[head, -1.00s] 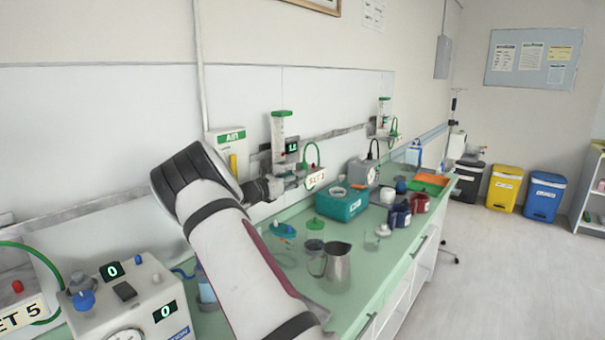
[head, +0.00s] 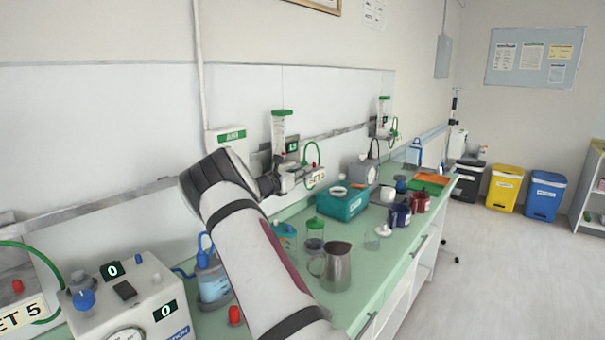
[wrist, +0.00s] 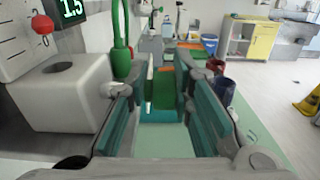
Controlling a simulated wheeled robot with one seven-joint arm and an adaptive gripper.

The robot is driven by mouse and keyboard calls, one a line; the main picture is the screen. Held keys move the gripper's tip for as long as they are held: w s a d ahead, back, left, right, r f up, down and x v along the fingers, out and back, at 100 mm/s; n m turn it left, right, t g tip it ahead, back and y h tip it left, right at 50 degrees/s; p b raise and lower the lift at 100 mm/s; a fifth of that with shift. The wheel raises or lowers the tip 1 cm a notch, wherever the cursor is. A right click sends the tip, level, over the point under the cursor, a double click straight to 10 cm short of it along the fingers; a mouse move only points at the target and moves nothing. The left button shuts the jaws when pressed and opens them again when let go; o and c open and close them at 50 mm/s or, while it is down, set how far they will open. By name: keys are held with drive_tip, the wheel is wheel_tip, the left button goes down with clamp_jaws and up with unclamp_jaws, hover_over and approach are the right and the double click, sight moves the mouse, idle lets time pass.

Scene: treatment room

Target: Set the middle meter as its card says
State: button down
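The middle meter (head: 279,128) is a clear tube with a green top on the wall rail, with a green hose and a small dark display (head: 291,146). Its card (head: 315,178) reads SET 2. In the wrist view the display (wrist: 71,9) reads 1.5, and a red ball (wrist: 42,24) shows in the tube above a white block (wrist: 62,95). The white block is left of the fingers. In the head view my gripper (head: 286,184) is at the meter's base, partly hidden by my arm.
Another meter (head: 384,115) is farther along the rail. A SET 5 card (head: 22,315) and a white device (head: 135,300) are at left. A teal box (head: 343,205), a metal jug (head: 336,265), lidded jars and mugs (head: 400,215) crowd the green counter (head: 372,290).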

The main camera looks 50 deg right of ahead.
drive_tip(key=shift+s+f+h+b, duration=0.1)
drive_tip(key=shift+f+h+b, duration=0.15)
drive_tip(key=shift+h, duration=0.3)
drive_tip(key=shift+s+f+h+b, duration=0.1)
drive_tip(key=shift+h+b, duration=0.1)
drive_tip(key=shift+h, duration=0.35)
drive_tip(key=shift+s+r+h+b, duration=0.15)
drive_tip(key=shift+h+b, duration=0.45)
drive_tip(key=shift+h, duration=0.5)
drive_tip(key=c, duration=1.5)
unclamp_jaws()
drive_tip(key=shift+s, duration=0.1)
drive_tip(key=shift+r, duration=0.1)
drive_tip(key=shift+a, duration=0.1)
